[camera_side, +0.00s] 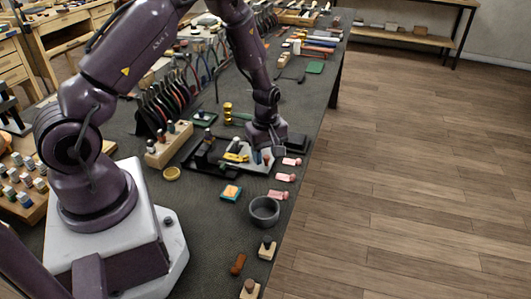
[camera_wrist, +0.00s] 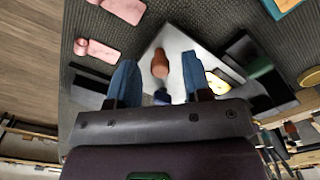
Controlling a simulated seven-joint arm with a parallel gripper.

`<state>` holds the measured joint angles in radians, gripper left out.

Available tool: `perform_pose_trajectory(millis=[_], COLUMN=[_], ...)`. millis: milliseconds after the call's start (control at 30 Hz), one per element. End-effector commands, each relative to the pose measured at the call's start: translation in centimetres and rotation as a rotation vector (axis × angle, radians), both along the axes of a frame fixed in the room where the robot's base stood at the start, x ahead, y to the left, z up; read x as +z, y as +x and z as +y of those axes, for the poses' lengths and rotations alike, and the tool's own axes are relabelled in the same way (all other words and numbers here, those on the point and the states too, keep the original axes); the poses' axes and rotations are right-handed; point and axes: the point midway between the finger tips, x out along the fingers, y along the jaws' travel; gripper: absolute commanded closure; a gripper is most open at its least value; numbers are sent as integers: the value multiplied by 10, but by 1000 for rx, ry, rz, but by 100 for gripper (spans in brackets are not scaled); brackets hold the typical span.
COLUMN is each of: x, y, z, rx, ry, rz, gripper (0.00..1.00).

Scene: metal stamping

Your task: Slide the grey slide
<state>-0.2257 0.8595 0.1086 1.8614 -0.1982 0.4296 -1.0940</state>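A light grey flat piece (camera_wrist: 177,42), which looks like the grey slide, lies beneath my gripper in the wrist view. A reddish-brown knob (camera_wrist: 160,64) stands over it, between my two blue fingers. A dark blue part (camera_wrist: 161,97) shows nearer the palm. My gripper (camera_wrist: 158,62) is open, with a gap on both sides of the knob. In the side view, my gripper (camera_side: 264,150) is low over the dark fixture (camera_side: 203,165) near the table's right edge. My arm's end hides part of the fixture and the grey piece there.
Pink pieces (camera_side: 285,177) lie along the table edge to the right. A grey bowl (camera_side: 264,210) and a teal-and-orange block (camera_side: 231,193) stand in front. A wooden block with pegs (camera_side: 168,145) and a rack of pliers (camera_side: 168,100) stand to the left.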

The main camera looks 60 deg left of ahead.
Motion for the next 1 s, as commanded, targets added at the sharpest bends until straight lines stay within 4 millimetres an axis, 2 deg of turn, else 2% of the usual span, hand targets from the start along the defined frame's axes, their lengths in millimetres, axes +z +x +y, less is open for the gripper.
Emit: perform_pose_trajectory(millis=[200, 333, 800, 1000], x=[1, 12, 107, 127], y=[0, 0, 0, 0], z=[0, 0, 0, 0], rx=[0, -1, 0, -1], ry=[0, 1, 0, 0], rz=[1, -1, -3, 0], gripper=[55, 55, 55, 55])
